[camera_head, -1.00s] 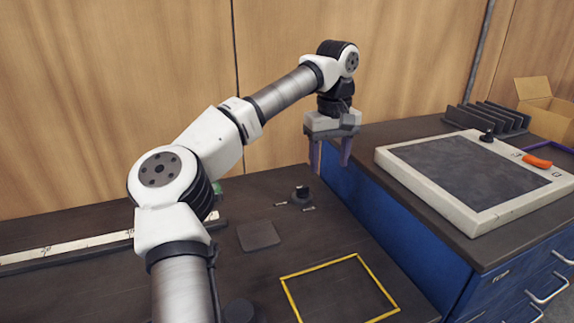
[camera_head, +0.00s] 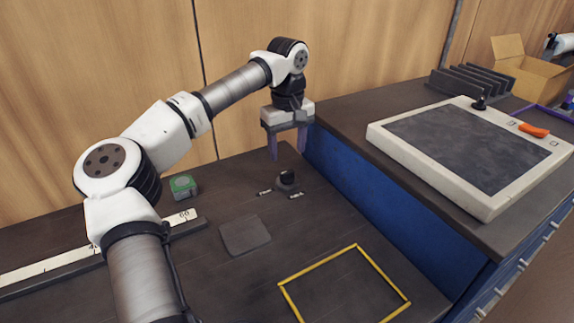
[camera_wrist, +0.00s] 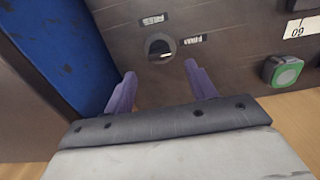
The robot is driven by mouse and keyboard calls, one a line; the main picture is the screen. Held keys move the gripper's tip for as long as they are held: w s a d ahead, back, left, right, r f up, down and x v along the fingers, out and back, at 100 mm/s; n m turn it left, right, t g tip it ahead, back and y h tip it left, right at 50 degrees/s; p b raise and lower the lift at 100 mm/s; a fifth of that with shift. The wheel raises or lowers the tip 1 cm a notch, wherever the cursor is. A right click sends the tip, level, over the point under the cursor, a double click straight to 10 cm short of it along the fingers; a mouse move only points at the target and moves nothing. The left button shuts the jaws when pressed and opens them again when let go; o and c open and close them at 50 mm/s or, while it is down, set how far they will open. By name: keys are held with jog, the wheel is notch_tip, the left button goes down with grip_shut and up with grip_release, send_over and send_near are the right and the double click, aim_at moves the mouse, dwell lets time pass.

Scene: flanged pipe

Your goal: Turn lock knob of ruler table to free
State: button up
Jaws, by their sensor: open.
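A small black knob (camera_head: 287,180) stands on the dark lower table (camera_head: 190,262), with a small label on each side. I cannot read the labels. In the wrist view the knob (camera_wrist: 160,47) shows as a round dark piece between two pale labels, just beyond my fingertips. My gripper (camera_head: 288,148) is open and empty, its purple fingers pointing down behind and above the knob in the head view. In the wrist view my gripper (camera_wrist: 160,72) has its two fingers spread either side of the knob's line, apart from it. A white ruler (camera_head: 95,250) lies along the table's left.
A blue cabinet (camera_head: 400,205) rises close right of my gripper. On it are a pale-framed dark panel (camera_head: 455,145) with a black knob and orange handle, a dark rack (camera_head: 470,82) and a cardboard box (camera_head: 525,75). A green tape measure (camera_head: 183,186), grey pad (camera_head: 245,236) and yellow frame (camera_head: 345,290) are on the table.

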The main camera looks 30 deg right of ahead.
aim_at(287, 171)
notch_tip(287, 171, down, 6)
jog(key=shift+f+p, duration=0.15)
jog(key=shift+p, duration=0.15)
jog(key=shift+c, duration=0.2)
jog(key=c, duration=0.9)
